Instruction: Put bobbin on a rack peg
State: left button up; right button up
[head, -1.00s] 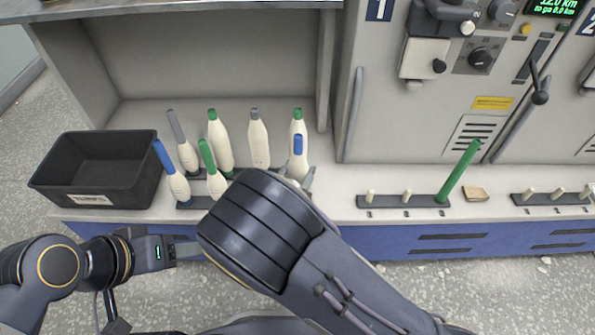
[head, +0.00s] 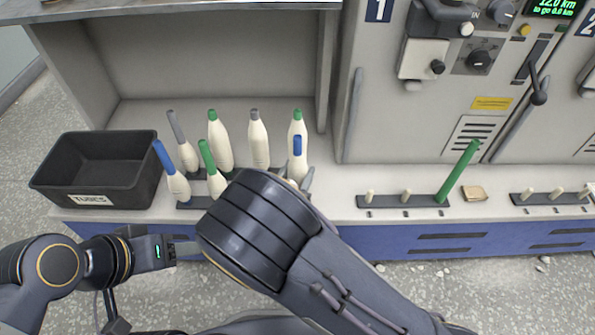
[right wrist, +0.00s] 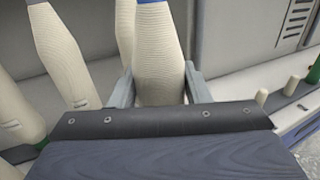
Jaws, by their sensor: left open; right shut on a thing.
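My right gripper (right wrist: 157,88) is shut on a cream bobbin with a blue tip (right wrist: 158,50); its fingers lie on both sides of it. In the head view this bobbin (head: 297,146) shows above my right wrist, which hides its lower part. Several other bobbins with grey, green and blue tips, such as a green-tipped one (head: 220,143), stand in two rows on dark rails at the left. A dark peg rack (head: 385,201) lies to the right, with two bare pegs and a green tube (head: 460,170) leaning over its right end. My left gripper (head: 190,250) is open and empty before the bench.
A black bin (head: 95,185) labelled TUBES stands at the far left of the bench. A small tan block (head: 474,193) lies right of the green tube. Another peg rack (head: 550,199) is at the far right. A machine panel with levers rises behind the racks.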

jog(key=shift+f+b, duration=0.5)
jog(key=shift+f, duration=0.2)
jog(key=o, duration=0.7)
jog(key=shift+o, duration=0.2)
jog(key=p+v, duration=0.1)
jog(key=v, duration=1)
jog(key=shift+d, duration=0.1)
dwell(0.5)
